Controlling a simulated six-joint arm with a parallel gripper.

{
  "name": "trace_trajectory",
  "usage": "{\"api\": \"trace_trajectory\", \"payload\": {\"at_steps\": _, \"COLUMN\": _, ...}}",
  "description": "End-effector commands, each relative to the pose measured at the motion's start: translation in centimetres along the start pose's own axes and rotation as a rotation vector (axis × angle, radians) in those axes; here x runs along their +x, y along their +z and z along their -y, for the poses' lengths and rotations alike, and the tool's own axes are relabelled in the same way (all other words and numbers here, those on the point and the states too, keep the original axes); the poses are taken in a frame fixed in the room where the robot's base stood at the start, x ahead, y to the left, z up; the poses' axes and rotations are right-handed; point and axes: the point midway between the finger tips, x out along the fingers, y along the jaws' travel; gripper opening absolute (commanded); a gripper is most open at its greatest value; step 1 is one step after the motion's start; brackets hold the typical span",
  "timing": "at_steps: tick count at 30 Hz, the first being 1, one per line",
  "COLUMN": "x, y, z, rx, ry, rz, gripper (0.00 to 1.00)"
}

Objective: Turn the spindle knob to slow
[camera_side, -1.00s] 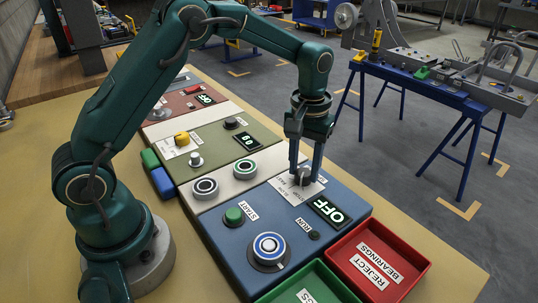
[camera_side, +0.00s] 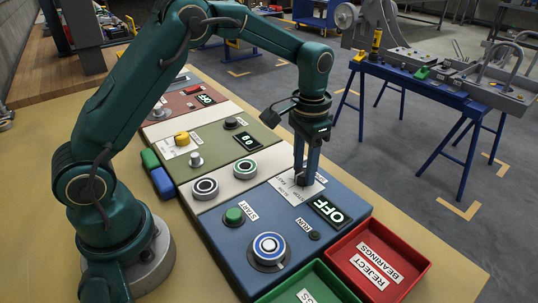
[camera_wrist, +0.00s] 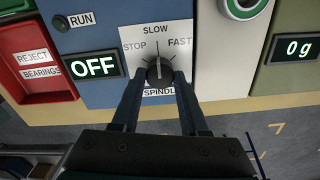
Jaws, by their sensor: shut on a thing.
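The dark spindle knob (camera_wrist: 159,71) sits on a white plate (camera_wrist: 133,40) marked STOP at left, SLOW at top and FAST at right in the wrist view. Its pale pointer mark appears to point up, towards SLOW. My gripper (camera_wrist: 158,80) has one finger on each side of the knob and is shut on it. In the side view my gripper (camera_side: 301,181) reaches straight down to the blue panel (camera_side: 222,256), and its fingers mostly hide the knob. The display (camera_side: 328,209) beside the plate reads OFF.
A red REJECT BEARINGS tray (camera_side: 378,262) and a green tray (camera_side: 310,284) stand at the near edge.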

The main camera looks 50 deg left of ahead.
Motion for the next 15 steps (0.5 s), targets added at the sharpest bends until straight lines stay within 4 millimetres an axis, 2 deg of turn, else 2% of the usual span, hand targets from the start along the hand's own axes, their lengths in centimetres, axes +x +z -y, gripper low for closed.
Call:
{"api": "trace_trajectory", "payload": {"at_steps": 12, "x": -0.06, "y": 0.13, "z": -0.01, "rx": 0.007, "ry": 0.000, "rz": 0.005, "gripper": 0.00}}
{"api": "trace_trajectory", "payload": {"at_steps": 13, "x": -0.06, "y": 0.13, "z": -0.01, "rx": 0.007, "ry": 0.000, "rz": 0.005, "gripper": 0.51}}
{"api": "trace_trajectory", "payload": {"at_steps": 15, "x": -0.06, "y": 0.12, "z": -0.01, "rx": 0.006, "ry": 0.000, "rz": 0.004, "gripper": 0.74}}
